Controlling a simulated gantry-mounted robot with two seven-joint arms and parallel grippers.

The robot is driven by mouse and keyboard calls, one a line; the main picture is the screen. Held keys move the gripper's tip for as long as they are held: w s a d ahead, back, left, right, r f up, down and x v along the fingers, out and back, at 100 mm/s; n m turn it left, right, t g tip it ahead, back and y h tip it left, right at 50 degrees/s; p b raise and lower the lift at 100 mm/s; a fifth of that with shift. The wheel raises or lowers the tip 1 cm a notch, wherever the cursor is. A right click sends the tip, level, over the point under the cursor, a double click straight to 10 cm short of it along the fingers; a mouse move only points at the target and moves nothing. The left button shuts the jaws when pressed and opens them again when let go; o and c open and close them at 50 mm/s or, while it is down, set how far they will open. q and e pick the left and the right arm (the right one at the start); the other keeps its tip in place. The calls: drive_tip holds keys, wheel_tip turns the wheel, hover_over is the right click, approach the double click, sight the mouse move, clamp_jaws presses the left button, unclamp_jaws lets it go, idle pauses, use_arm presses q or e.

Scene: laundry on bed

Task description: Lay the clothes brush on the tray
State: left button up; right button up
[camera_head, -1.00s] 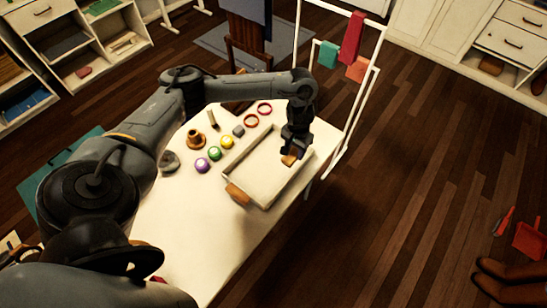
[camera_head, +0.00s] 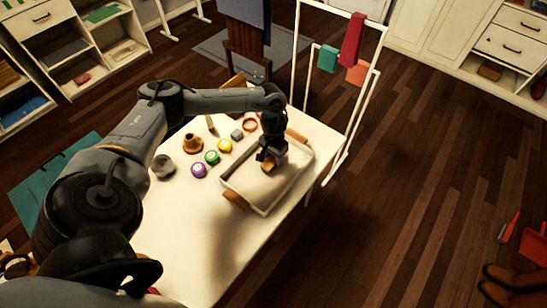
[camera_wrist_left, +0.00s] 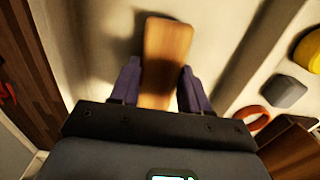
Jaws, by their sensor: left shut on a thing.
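The clothes brush, a wooden block (camera_wrist_left: 167,55), is between the fingers of my left gripper (camera_wrist_left: 155,88) in the left wrist view. In the head view my left gripper (camera_head: 268,158) is over the white tray (camera_head: 288,187), shut on the brush, which is mostly hidden there. The tray has a wooden handle at each end and lies on the white table. The brush is above or on the tray floor; I cannot tell if it touches. The bristles are not visible. My right gripper is not in view.
A white drying rack (camera_head: 352,125) stands behind the table. The table's front is clear.

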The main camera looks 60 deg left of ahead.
use_arm(q)
drive_tip(key=shift+f, duration=0.3)
drive_tip(key=o, duration=1)
drive_tip(key=shift+r, duration=0.1)
